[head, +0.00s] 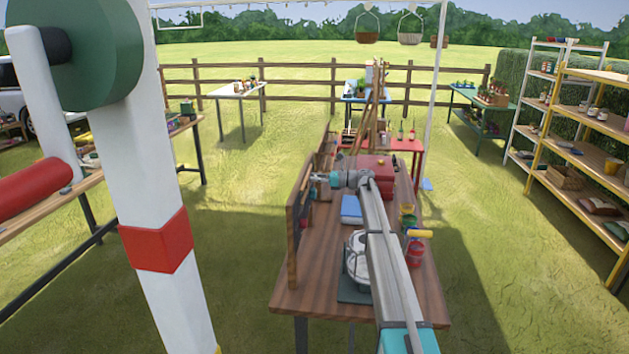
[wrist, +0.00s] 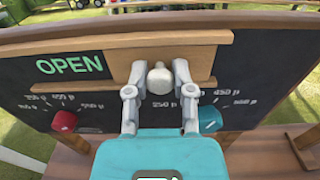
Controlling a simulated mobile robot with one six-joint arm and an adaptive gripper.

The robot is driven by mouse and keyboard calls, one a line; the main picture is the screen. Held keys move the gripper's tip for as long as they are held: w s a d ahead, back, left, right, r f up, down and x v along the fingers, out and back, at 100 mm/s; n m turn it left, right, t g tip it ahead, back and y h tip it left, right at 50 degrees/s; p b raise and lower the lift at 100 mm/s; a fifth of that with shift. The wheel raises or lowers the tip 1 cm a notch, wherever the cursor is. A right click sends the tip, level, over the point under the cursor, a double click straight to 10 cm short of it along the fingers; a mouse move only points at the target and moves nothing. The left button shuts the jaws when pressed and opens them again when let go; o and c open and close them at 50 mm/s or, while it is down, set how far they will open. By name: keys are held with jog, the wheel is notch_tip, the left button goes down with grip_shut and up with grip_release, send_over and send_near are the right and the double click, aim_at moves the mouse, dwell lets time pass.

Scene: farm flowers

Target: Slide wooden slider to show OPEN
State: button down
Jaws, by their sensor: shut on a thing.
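A dark board in a wooden frame (wrist: 50,95) fills the wrist view. It also stands edge-on at the left side of the table in the head view (head: 292,245). Green letters reading OPEN (wrist: 70,65) show at the board's left. Right of the letters is the wooden slider (wrist: 205,68), between an upper rail (wrist: 80,47) and a lower rail. A pale rounded knob (wrist: 160,80) sticks out from the slider. My gripper (wrist: 156,88) has a finger on each side of the knob and is shut on it. In the head view, my gripper (head: 318,178) is at the board, small.
Below the slider, a red dial (wrist: 64,121) is at left and a teal dial (wrist: 210,119) at right. On the wooden table (head: 320,295) are a blue item (head: 351,209), a red box (head: 372,165) and several paint cans. A white post (head: 165,200) stands close at left.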

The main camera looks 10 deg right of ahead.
jog(key=shift+w+r, duration=0.1)
jog(key=shift+w, duration=0.2)
jog(key=shift+c, duration=2.3)
grip_release()
jog(key=shift+s+d, duration=0.1)
jog(key=shift+d, duration=0.05)
jog(key=v, duration=1.1)
jog(key=shift+d, duration=0.35)
jog(key=shift+s, duration=0.1)
